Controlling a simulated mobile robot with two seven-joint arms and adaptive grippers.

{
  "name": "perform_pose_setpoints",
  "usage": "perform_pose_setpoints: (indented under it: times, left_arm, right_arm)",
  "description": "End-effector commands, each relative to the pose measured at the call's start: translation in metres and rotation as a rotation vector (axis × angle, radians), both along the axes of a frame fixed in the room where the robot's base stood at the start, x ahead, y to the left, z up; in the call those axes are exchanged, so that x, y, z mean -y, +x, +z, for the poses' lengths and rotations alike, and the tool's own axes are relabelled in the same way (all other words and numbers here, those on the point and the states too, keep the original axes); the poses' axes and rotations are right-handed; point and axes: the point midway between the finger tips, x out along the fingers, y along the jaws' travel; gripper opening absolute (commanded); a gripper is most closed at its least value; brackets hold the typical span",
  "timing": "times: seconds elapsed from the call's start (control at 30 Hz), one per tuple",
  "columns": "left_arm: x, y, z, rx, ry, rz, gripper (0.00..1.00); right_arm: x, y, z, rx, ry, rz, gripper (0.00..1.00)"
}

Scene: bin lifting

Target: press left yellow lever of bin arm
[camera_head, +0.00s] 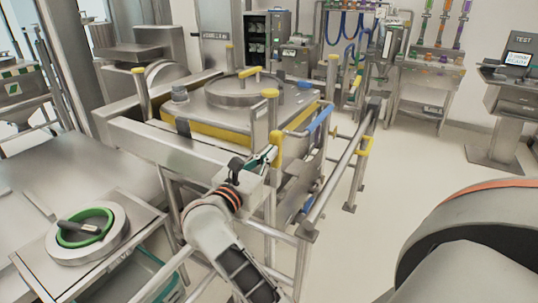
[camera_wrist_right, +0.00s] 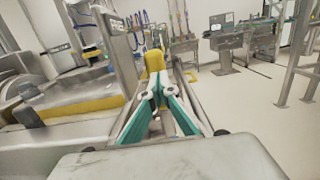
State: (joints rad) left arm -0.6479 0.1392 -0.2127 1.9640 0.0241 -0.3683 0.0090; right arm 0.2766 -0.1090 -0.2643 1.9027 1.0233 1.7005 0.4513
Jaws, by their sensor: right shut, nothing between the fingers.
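The bin (camera_head: 205,115) is a steel box with a round lid and a yellow band, held inside a metal frame. A yellow lever (camera_head: 276,150) stands upright at its near right corner, and it also shows in the right wrist view (camera_wrist_right: 154,62). My right gripper (camera_head: 264,156) has teal fingers and is shut and empty. Its fingertips (camera_wrist_right: 160,88) are right in front of the lever's lower part; I cannot tell whether they touch it. My left gripper is not in view.
Metal rails (camera_head: 340,175) with yellow fittings run along the bin's right side. A steel table with a green-ringed round knob (camera_head: 85,228) is at the lower left. Open floor (camera_head: 410,160) lies to the right, before a test console (camera_head: 505,100).

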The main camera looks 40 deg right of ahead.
Motion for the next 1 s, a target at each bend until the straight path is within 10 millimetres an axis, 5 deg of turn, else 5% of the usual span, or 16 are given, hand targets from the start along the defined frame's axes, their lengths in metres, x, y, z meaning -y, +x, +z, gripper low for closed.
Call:
perform_pose_setpoints:
  times: [0.27,0.7,1.0]
  left_arm:
    - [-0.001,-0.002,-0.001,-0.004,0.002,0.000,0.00]
    - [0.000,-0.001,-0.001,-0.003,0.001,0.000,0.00]
    - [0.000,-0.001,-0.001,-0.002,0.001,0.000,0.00]
  right_arm:
    - [0.001,0.000,0.016,0.005,-0.001,-0.002,0.00]
    - [0.000,0.000,0.089,0.004,0.001,-0.001,0.00]
    - [0.000,0.000,0.101,-0.001,-0.001,0.000,0.00]
